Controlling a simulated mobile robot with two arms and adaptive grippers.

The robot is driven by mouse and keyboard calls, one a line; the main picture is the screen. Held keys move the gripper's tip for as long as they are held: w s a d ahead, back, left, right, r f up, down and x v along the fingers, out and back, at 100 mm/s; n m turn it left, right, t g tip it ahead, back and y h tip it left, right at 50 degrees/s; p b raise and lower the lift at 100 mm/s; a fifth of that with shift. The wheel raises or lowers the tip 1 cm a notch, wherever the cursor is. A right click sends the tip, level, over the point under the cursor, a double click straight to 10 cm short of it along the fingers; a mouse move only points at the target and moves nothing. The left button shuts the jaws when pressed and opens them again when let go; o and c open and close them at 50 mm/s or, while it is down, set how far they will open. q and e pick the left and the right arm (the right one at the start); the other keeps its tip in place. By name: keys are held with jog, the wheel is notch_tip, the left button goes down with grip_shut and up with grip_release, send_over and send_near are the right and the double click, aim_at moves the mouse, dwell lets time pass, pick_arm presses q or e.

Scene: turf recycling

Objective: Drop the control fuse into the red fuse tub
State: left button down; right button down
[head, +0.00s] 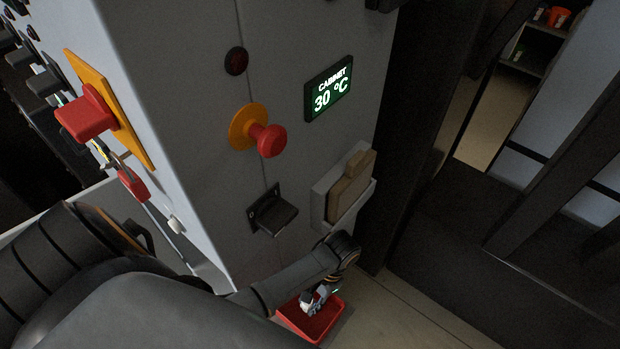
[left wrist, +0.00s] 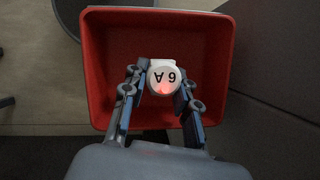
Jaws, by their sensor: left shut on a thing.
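The control fuse (left wrist: 164,78) is a white round piece with "6 A" on its end, in the left wrist view. My left gripper (left wrist: 160,92) is shut on it, with one finger on each side. The red fuse tub (left wrist: 97,75) lies beneath, and the fuse shows over its open inside. In the head view my left gripper (head: 318,298) points down over the red tub (head: 327,326) at the bottom, beside the cabinet foot. The arm and gripper hide part of the tub there. My right gripper is not in view.
Some floor (head: 400,315) is clear right of the tub.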

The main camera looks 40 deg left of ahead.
pick_arm(q)
jog(key=shift+f, duration=0.25)
jog(key=c, duration=0.9)
grip_release()
jog(key=shift+c, duration=0.2)
jog(key=o, duration=0.3)
jog(key=shift+w+r, duration=0.2)
jog(key=shift+r, duration=0.15)
jog(key=v, duration=0.6)
jog(key=shift+d+r, duration=0.1)
jog(key=shift+r, duration=0.25)
